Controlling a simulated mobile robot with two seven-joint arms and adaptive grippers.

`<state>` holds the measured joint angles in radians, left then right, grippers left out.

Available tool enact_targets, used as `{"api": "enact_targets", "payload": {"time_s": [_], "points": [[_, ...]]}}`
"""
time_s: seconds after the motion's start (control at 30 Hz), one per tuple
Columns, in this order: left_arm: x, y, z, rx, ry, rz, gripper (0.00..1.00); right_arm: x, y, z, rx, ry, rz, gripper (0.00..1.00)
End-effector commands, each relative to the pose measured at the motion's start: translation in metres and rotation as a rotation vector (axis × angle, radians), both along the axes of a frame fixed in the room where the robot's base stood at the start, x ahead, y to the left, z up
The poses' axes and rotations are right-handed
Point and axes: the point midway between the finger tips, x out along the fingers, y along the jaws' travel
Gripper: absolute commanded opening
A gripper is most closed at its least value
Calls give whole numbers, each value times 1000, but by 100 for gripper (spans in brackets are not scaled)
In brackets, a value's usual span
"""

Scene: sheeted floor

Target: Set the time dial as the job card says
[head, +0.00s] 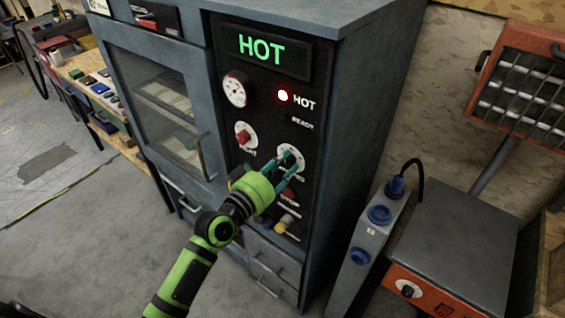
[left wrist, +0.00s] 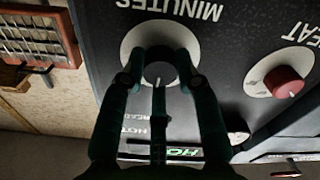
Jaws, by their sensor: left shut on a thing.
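The time dial, a dark knob (left wrist: 160,72) on a round white plate (left wrist: 155,30), is marked MINUTES in the left wrist view, where the picture is upside down. A light pointer mark shows on the knob. In the head view the dial (head: 291,151) sits on the oven's black panel, partly covered by my fingers. My left gripper (head: 287,162) is shut on this knob, with fingers on either side of it in the left wrist view (left wrist: 161,60). My right gripper is not in view. I cannot make out a job card.
The oven (head: 365,90) shows green HOT on its display (head: 262,48), with a red lamp (head: 283,96) lit. A red HEAT knob (head: 243,136) and a gauge (head: 235,89) are nearby. An orange-framed heater (head: 515,85) and grey box (head: 375,225) stand right.

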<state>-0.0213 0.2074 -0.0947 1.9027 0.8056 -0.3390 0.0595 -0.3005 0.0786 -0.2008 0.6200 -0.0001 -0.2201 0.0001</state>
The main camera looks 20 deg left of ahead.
Motion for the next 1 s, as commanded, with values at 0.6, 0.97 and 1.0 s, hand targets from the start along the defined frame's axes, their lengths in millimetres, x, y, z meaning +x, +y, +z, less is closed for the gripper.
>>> {"api": "enact_targets", "payload": {"time_s": [0.6,0.97,1.0], "points": [[0,0,1,-47,14,1,0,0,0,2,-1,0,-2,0],[0,0,1,-45,16,1,56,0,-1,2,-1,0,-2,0],[0,0,0,-45,16,1,56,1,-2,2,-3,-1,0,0]]}}
